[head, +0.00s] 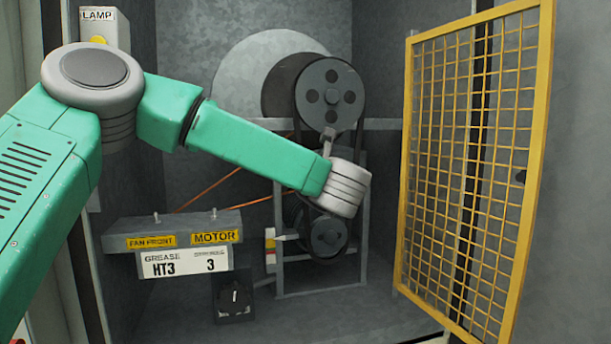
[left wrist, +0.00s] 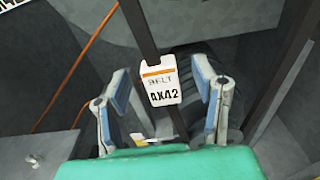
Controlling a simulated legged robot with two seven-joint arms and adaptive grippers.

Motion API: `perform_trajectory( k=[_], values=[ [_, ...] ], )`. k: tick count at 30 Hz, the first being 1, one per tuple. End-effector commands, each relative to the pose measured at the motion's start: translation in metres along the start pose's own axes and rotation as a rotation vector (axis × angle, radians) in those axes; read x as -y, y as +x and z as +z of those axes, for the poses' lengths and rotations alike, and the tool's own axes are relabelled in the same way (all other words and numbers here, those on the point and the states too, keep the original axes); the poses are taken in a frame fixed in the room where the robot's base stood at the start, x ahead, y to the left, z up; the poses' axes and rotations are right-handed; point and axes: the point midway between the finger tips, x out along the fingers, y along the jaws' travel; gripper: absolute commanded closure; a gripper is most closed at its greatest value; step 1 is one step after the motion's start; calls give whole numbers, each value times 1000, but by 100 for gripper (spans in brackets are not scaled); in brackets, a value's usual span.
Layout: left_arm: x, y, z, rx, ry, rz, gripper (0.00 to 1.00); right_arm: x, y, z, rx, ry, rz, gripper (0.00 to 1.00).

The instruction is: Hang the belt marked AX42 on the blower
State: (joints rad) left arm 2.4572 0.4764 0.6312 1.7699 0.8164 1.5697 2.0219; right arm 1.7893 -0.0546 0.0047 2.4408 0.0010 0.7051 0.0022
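The belt (left wrist: 140,30) is a dark strip with a white tag (left wrist: 162,82) reading BELT AX42. In the left wrist view it runs between the two fingers of my left gripper (left wrist: 165,102), which are spread apart with gaps beside the tag. In the head view my left wrist covers most of that gripper, in front of the blower drive. The blower has a large dark upper pulley (head: 330,95) with round holes and a smaller lower pulley (head: 325,235). I cannot tell whether the belt touches either pulley. My right gripper is not in view.
A yellow mesh guard (head: 470,170) stands open at the right. A grey shelf (head: 120,240) with FAN FRONT and MOTOR labels juts out at the lower left, with a GREASE HT3 card (head: 185,262). A grey frame (head: 362,240) surrounds the pulleys. A LAMP box (head: 103,28) is at upper left.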

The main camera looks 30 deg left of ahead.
Motion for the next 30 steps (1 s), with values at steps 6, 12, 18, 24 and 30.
perform_trajectory(
  k=[6, 12, 18, 24, 30],
  values=[
    [0, -2, -1, -1, 2, -1, 46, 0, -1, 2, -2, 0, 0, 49],
    [1, -30, -1, 0, 3, -4, 46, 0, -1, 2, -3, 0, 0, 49],
    [1, -74, -1, 0, 3, -4, 46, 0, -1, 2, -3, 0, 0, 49],
    [1, -105, -2, -1, 2, -2, 46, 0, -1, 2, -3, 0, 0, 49],
    [1, -118, -2, -2, 0, -1, 46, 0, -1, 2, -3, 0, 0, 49]
  ],
)
